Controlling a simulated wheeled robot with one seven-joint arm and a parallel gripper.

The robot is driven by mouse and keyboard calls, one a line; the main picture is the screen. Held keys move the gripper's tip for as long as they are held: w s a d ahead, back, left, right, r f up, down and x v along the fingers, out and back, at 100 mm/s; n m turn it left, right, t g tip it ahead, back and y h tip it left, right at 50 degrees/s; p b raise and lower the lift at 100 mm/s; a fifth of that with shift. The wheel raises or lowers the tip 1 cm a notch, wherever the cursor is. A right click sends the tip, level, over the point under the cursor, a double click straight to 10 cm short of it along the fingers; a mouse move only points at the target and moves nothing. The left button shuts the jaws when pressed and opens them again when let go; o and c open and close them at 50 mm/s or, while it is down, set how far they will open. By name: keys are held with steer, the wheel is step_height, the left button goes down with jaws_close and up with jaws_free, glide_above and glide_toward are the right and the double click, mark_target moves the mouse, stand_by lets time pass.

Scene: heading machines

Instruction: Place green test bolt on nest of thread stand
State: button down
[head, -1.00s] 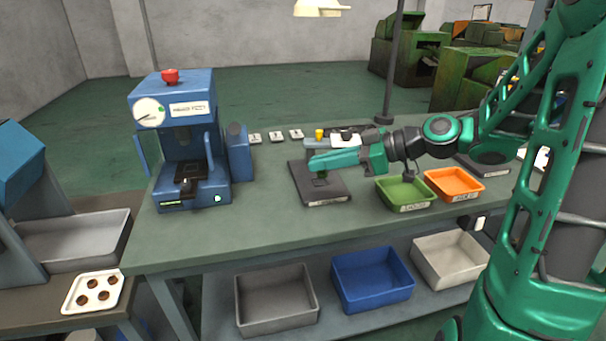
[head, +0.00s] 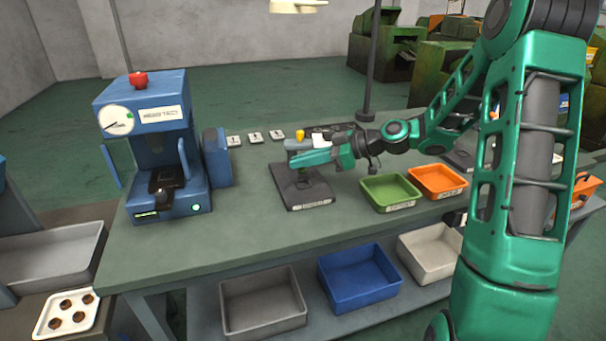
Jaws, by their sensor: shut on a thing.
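The thread stand (head: 320,196) is a dark flat plate with a label on its front edge, on the middle of the green workbench. My gripper (head: 297,160) reaches in from the right, above the plate, with its green fingers pointing left. It is shut on the green test bolt, which is mostly hidden by the fingers. A small dark shape shows on the plate below the fingers; I cannot tell whether it is the nest or part of the bolt. I cannot tell whether the bolt touches the nest.
A blue press machine (head: 178,120) stands to the left on the bench. A green tray (head: 390,207) and an orange tray (head: 437,195) lie right of the stand. A lamp post (head: 372,70) rises behind. Clear bench (head: 245,225) lies between press and stand.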

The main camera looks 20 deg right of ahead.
mark_target(302, 173)
steer(key=shift+w+f, duration=0.1)
steer(key=shift+f, duration=2)
steer(key=shift+f, duration=0.15)
steer(key=c, duration=1.9)
jaws_free()
steer(key=shift+o, duration=0.2)
